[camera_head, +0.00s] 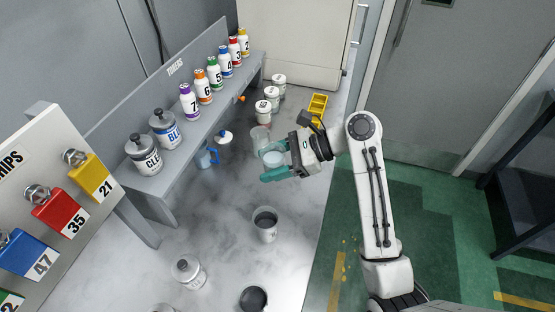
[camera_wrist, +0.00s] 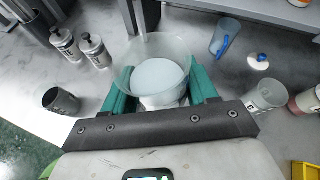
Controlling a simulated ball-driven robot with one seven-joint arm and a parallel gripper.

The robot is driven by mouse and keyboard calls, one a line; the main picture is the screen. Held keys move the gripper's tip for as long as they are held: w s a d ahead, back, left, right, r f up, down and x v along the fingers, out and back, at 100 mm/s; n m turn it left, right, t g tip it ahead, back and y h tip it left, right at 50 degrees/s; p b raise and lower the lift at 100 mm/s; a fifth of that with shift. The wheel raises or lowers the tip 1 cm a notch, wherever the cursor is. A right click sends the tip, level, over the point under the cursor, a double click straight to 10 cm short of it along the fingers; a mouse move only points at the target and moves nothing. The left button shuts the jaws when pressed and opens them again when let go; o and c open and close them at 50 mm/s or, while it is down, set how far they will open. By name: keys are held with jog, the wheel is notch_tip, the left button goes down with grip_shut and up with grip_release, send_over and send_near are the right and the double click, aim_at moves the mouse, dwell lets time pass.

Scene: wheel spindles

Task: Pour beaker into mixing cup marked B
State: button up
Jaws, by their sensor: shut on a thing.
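My gripper (camera_head: 276,165) has its teal fingers shut on a clear beaker (camera_head: 274,157) holding pale white liquid. In the wrist view the beaker (camera_wrist: 155,52) sits between the two fingers (camera_wrist: 157,90), close to upright. A grey cup (camera_head: 265,224) with a dark inside stands on the bench in front of my gripper; in the wrist view a dark cup (camera_wrist: 62,101) with a small unclear mark stands at the left. A clear cup (camera_head: 260,137) stands just behind the beaker; it shows at the right of the wrist view (camera_wrist: 268,95) with a partly readable letter. I cannot read a B.
A toner shelf (camera_head: 205,125) runs along the left with several bottles. White jars (camera_head: 263,111), a blue-handled jug (camera_head: 205,158) and a yellow tray (camera_head: 317,107) stand on the bench. Canisters (camera_head: 187,271) and a dark container (camera_head: 253,298) are at the front.

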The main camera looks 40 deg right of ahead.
jog(key=shift+f+n+t+h, duration=0.4)
jog(key=shift+f+n+h, duration=0.3)
jog(key=shift+f+n, duration=0.15)
jog(key=shift+s+a+f+n+h, duration=0.1)
jog(key=shift+f+n+h, duration=0.15)
jog(key=shift+f, duration=0.3)
jog(key=shift+s+a+f+n+h, duration=0.1)
jog(key=shift+f+n+h, duration=0.15)
jog(key=shift+f, duration=0.3)
jog(key=shift+f+n+t+h+b, duration=0.4)
jog(key=shift+f+t+b, duration=0.15)
jog(key=shift+f, duration=0.25)
jog(key=shift+f+n+h+b, duration=0.3)
jog(key=shift+f+n, duration=0.05)
jog(key=shift+f, duration=0.05)
jog(key=shift+r+n+t+h+p, duration=0.1)
jog(key=shift+n+t+h+p, duration=0.55)
jog(key=shift+p, duration=0.2)
dwell(2.1)
jog(key=shift+r+n+t, duration=0.1)
jog(key=shift+n+t, duration=0.2)
jog(key=shift+n, duration=0.05)
dwell(1.6)
